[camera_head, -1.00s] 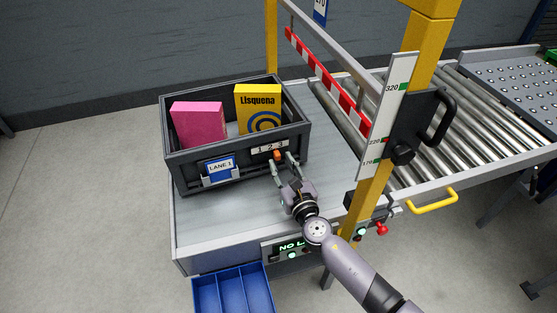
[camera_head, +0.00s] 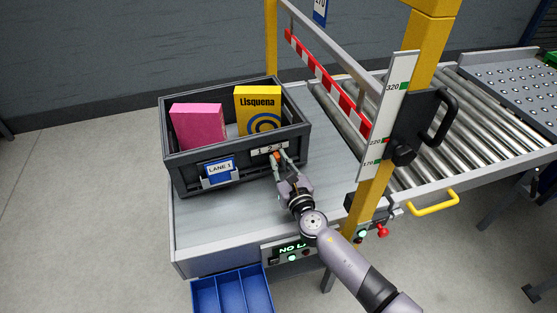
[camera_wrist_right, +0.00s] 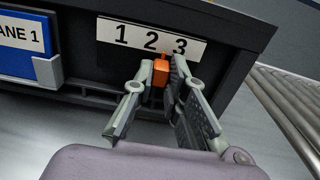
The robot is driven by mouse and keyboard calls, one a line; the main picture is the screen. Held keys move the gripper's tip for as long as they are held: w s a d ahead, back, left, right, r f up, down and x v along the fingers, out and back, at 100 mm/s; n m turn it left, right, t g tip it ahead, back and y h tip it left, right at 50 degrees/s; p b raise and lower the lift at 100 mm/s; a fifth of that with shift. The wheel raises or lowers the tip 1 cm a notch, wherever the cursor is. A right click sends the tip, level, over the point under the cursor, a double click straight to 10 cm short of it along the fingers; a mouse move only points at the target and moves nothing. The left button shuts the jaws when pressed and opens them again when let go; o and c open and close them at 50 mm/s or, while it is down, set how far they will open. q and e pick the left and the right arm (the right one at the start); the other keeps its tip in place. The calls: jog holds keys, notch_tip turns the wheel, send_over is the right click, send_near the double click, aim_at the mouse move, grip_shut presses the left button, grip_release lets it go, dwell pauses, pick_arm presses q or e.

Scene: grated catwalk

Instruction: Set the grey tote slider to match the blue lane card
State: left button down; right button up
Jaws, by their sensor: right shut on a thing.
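The grey tote (camera_head: 240,170) stands on the conveyor with its front wall toward me. A blue lane card (camera_head: 220,170) reading LANE 1 sits in a holder on that wall; its edge also shows in the right wrist view (camera_wrist_right: 22,36). To its right is a white 1 2 3 scale (camera_wrist_right: 150,42). The orange slider knob (camera_wrist_right: 161,71) is below the scale, appearing between 2 and 3, nearer 2; its exact setting is hard to tell at this angle. My right gripper (camera_head: 280,157) is shut on the knob, one finger on each side. My left gripper is out of view.
A pink box (camera_head: 198,124) and a yellow Lisquena box (camera_head: 258,109) stand inside the tote. A yellow post (camera_head: 372,200) with a height scale and a red-white barrier (camera_head: 325,80) stand right of it. A blue divided bin (camera_head: 232,291) is in front below.

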aim_at(260, 158)
jog(key=shift+s+a+f, duration=0.1)
jog(key=shift+s+a, duration=0.2)
jog(key=shift+a, duration=0.4)
jog(key=shift+s+a+r, duration=0.1)
jog(key=shift+s+a, duration=0.2)
jog(key=shift+a, duration=0.35)
jog(key=shift+s+a+f, duration=0.1)
jog(key=shift+s+a, duration=0.2)
jog(key=shift+a, duration=0.4)
dwell(0.4)
dwell(0.4)
jog(key=o, duration=0.6)
jog(key=shift+p+v, duration=0.6)
jog(key=shift+v, duration=0.6)
jog(key=shift+p+v, duration=0.5)
jog(key=shift+v, duration=1.75)
jog(key=shift+s, duration=0.1)
